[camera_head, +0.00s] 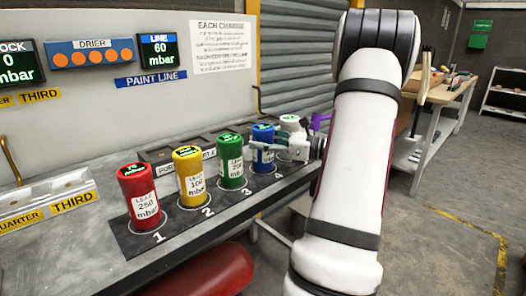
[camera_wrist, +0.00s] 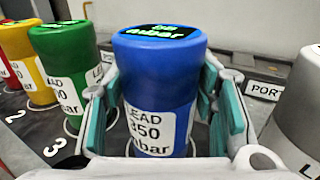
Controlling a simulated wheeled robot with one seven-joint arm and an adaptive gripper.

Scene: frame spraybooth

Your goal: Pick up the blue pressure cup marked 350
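The blue pressure cup (camera_wrist: 160,75) stands upright at place 4 on the dark numbered strip. Its white label reads LEAD 350 mbar, partly cut off low in the wrist view. In the head view the blue cup (camera_head: 262,150) is fourth from the left, partly covered by my gripper. My gripper (camera_wrist: 165,105) has one teal-padded finger on each side of the cup. Narrow gaps seem to show between the pads and the cup, so the fingers look open around it. The cup's base is hidden in the wrist view.
Red (camera_head: 139,197), yellow (camera_head: 190,176) and green (camera_head: 231,160) cups stand in a row to the left. A grey-white cup (camera_wrist: 298,105) stands close on the right. A panel with displays (camera_head: 158,52) rises behind the bench (camera_head: 90,235).

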